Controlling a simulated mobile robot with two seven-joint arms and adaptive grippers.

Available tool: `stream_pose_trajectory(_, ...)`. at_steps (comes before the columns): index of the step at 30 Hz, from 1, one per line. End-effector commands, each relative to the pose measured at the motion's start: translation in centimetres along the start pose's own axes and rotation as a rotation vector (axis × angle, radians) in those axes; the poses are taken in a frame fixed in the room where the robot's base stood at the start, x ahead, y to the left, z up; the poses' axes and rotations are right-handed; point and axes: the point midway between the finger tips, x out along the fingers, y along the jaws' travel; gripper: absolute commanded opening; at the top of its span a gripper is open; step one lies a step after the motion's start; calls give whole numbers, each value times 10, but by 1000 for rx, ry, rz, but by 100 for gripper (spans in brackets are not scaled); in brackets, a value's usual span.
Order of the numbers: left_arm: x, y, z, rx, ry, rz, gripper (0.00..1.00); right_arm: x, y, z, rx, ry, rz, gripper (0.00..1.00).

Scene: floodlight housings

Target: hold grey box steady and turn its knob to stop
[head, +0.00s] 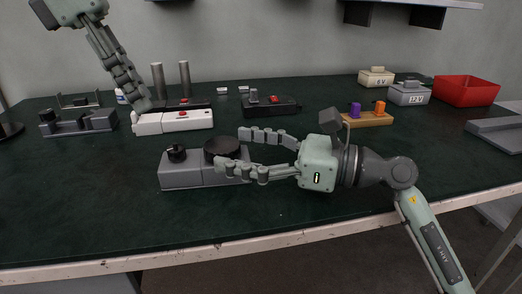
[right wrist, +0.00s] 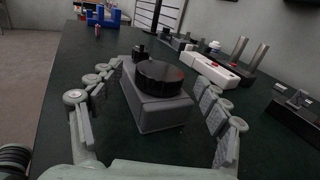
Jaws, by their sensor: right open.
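The grey box (head: 190,178) lies on the dark green table near its front. A wide black round knob (head: 222,147) sits on its right part and a smaller black knob (head: 176,153) on its left part. My right gripper (head: 241,150) is open, its fingers either side of the box's right end. In the right wrist view, the box (right wrist: 158,115) and wide knob (right wrist: 160,77) stand between the spread fingers with gaps visible. My left gripper (head: 147,104) is raised at upper left, fingertips pointing down by the white box; its fingers overlap, hiding their opening.
Behind are a white box (head: 173,121) with a red button, black boxes (head: 271,105) and a grey fixture (head: 80,123). A wooden block (head: 368,119) with purple and orange knobs, battery boxes (head: 409,94) and a red tray (head: 466,91) stand right. The table's front left is clear.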

Motion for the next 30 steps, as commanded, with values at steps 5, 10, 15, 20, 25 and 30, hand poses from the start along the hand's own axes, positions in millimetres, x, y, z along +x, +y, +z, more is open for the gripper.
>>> stream_pose_trajectory(5,0,0,0,0,0,0,34,5,-1,0,0,0,-2,76)
stream_pose_trajectory(10,0,0,0,0,0,0,34,5,-1,0,0,0,-2,76)
stream_pose_trajectory(15,0,0,0,0,0,0,34,5,-1,0,1,0,-2,56)
stream_pose_trajectory(20,0,0,0,0,0,0,34,5,0,0,1,0,-1,36)
stream_pose_trajectory(25,0,0,0,0,0,0,34,5,0,0,1,0,-1,16)
stream_pose_trajectory(30,0,0,0,0,0,0,34,5,0,0,1,0,-1,63)
